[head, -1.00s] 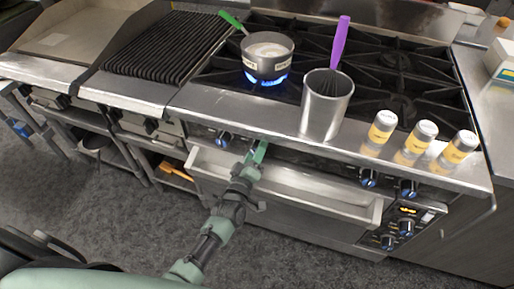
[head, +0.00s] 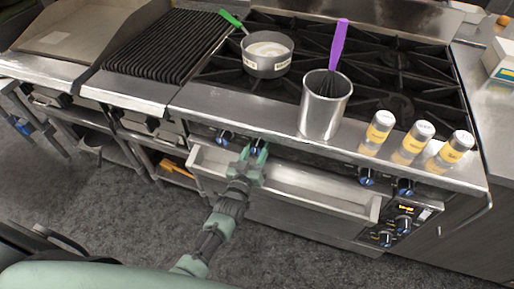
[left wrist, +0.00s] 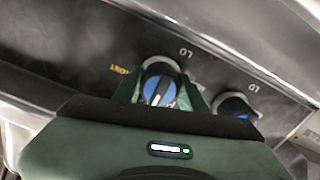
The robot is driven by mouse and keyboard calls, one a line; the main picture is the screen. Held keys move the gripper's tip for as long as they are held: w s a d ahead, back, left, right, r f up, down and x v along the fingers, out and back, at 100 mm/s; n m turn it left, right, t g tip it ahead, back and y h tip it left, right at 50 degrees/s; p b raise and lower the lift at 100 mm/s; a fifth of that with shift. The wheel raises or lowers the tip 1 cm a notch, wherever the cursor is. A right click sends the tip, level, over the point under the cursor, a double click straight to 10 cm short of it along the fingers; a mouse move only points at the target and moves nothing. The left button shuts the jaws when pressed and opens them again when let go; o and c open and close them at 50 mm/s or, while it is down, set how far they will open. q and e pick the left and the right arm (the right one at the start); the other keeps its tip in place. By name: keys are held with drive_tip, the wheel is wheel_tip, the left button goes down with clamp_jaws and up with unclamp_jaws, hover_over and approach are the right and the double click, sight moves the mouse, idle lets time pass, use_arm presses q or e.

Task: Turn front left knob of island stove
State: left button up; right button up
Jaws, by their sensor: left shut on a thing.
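The island stove (head: 290,113) has a row of black and blue knobs along its front panel. My left gripper (head: 253,153) is at the second knob from the left (head: 257,146), with its fingers on both sides of it. In the left wrist view, this knob (left wrist: 159,90) sits between the green fingers, and the gripper is shut on it. The leftmost knob (head: 223,137) is just beside it and free; it also shows at the right of the left wrist view (left wrist: 236,107). A pot (head: 267,54) with pale contents sits on the back left burner area, with no flame visible under it. My right gripper is out of view.
A metal container (head: 324,112) with a purple-handled whisk (head: 339,43) and several yellow-labelled shakers (head: 413,142) stand along the stove's front ledge. An open drawer-like tray (head: 300,187) juts out below the knobs. The grey floor in front is clear.

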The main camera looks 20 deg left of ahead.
use_arm(q)
drive_tip(key=shift+f, duration=0.1)
idle(0.4)
drive_tip(key=o, duration=1.4)
drive_tip(key=shift+c, duration=0.2)
drive_tip(key=s, duration=0.8)
drive_tip(key=shift+a, duration=0.15)
